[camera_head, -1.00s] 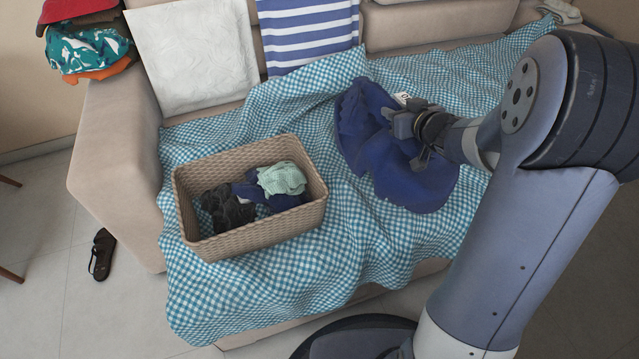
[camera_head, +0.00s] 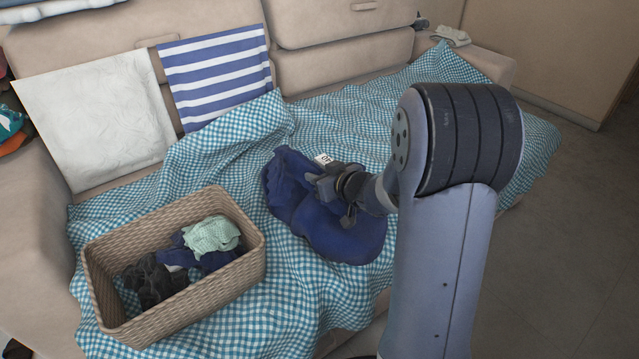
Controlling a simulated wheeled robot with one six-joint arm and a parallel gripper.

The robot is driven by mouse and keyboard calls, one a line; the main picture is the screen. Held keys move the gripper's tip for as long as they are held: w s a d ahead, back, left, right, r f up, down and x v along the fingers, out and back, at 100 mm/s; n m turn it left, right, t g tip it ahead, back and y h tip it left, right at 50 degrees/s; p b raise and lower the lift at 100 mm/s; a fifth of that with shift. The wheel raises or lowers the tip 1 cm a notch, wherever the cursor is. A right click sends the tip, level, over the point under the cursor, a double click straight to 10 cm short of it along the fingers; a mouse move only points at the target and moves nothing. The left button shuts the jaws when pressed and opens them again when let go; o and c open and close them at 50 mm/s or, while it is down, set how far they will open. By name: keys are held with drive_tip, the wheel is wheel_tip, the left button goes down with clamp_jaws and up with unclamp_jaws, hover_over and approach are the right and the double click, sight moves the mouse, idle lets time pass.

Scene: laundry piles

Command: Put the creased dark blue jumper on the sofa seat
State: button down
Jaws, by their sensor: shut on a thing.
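The dark blue jumper (camera_head: 345,238) is creased and bunched over the checked blanket on the sofa seat (camera_head: 340,115), right of the basket. My gripper (camera_head: 322,186) is at the jumper's upper middle, shut on its cloth. The fingertips are largely hidden by the gripper body and the fabric. The jumper lies against or just above the blanket; I cannot tell whether all of it rests there.
A wicker basket (camera_head: 190,308) with pale green, dark blue and dark grey clothes stands on the seat at left. The blanket is clear behind the jumper.

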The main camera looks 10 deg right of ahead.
drive_tip(key=shift+f, duration=0.25)
drive_tip(key=shift+f, duration=0.15)
drive_tip(key=c, duration=1.1)
unclamp_jaws()
drive_tip(key=shift+s+d+r, duration=0.15)
drive_tip(key=shift+s+r, duration=0.15)
drive_tip(key=shift+r, duration=0.05)
wheel_tip(320, 180, up, 4)
drive_tip(key=p, duration=0.5)
hover_over(347, 207)
drive_tip(key=shift+s, duration=0.4)
